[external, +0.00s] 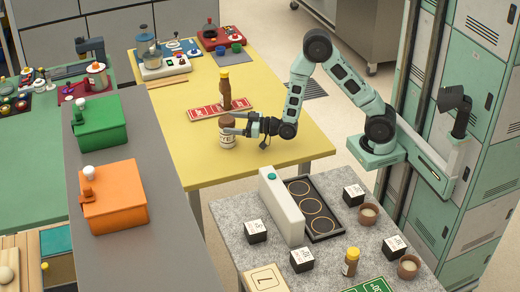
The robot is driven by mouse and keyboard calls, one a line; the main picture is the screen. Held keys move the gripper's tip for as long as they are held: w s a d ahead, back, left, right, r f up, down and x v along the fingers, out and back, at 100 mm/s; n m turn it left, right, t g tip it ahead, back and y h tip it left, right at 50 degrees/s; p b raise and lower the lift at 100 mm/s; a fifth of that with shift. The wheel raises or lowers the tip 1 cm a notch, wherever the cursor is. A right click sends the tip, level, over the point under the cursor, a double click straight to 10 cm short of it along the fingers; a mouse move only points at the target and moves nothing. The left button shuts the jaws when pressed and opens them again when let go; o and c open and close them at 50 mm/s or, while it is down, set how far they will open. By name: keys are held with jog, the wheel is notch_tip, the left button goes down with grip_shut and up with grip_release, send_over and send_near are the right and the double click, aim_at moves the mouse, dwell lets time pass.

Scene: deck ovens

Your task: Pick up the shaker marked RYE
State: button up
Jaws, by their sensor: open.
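The shaker (227,138) is a small white jar with a brown lid, standing upright on the yellow table. Dark lettering ending in "YE" shows on its side. My gripper (228,124) reaches in from the right at the height of the shaker's top. Its jaws are open, and the shaker's upper part appears to lie between or just beside the fingers. Whether the fingers touch it cannot be told from this view.
The yellow table (270,155) is clear to the right and in front. A grey counter with orange (113,200) and green (98,124) boxes stands at the left.

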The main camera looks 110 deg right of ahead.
aim_at(221, 121)
jog(key=x, duration=0.4)
jog(key=shift+w+d, duration=0.2)
jog(key=shift+w, duration=0.05)
jog(key=shift+c, duration=0.4)
jog(key=c, duration=1.1)
jog(key=shift+c, duration=0.2)
